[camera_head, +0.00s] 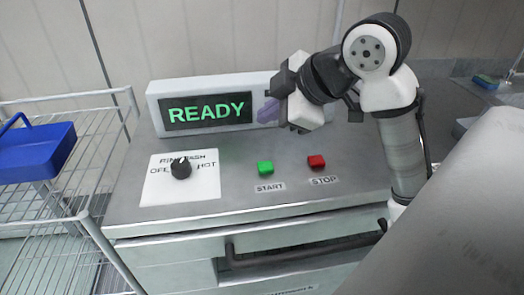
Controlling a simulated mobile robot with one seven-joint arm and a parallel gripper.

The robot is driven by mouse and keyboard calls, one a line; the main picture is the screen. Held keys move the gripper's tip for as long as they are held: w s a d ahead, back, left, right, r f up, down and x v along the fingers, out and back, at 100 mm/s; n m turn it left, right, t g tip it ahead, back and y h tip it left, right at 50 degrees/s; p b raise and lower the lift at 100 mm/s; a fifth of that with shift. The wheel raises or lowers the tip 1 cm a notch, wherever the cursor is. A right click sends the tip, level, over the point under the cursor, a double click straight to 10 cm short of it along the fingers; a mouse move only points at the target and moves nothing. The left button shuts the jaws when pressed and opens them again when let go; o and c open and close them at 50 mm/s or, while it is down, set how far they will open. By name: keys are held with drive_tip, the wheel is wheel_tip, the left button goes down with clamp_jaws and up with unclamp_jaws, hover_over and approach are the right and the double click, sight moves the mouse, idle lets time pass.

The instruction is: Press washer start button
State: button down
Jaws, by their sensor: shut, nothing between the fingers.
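The green start button (265,168) is on the top of the washer (240,200), with a label reading START in front of it. The red stop button (316,161) is to its right. The washer's display (207,112) reads READY in green. My gripper (268,112) is above and behind the start button, in front of the display's right end and apart from both buttons. Its fingers are shut and hold nothing. The part of the display housing behind my gripper is hidden.
A black dial knob (181,169) stands on a white printed plate at the left of the washer top. A dark handle (300,247) runs across the front. The surface around the start button is clear.

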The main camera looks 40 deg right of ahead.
sight(270, 167)
drive_tip(key=shift+d, duration=0.25)
drive_tip(key=shift+f, duration=0.1)
wheel_tip(270, 167, down, 8)
drive_tip(key=b, duration=0.7)
drive_tip(key=shift+f, duration=0.25)
idle(1.7)
drive_tip(key=shift+f+b, duration=0.3)
drive_tip(key=shift+f, duration=0.15)
drive_tip(key=shift+f+b, duration=0.3)
drive_tip(key=shift+f, duration=0.2)
idle(0.5)
drive_tip(key=shift+r, duration=0.1)
drive_tip(key=shift+r+p, duration=0.8)
drive_tip(key=shift+r, duration=0.05)
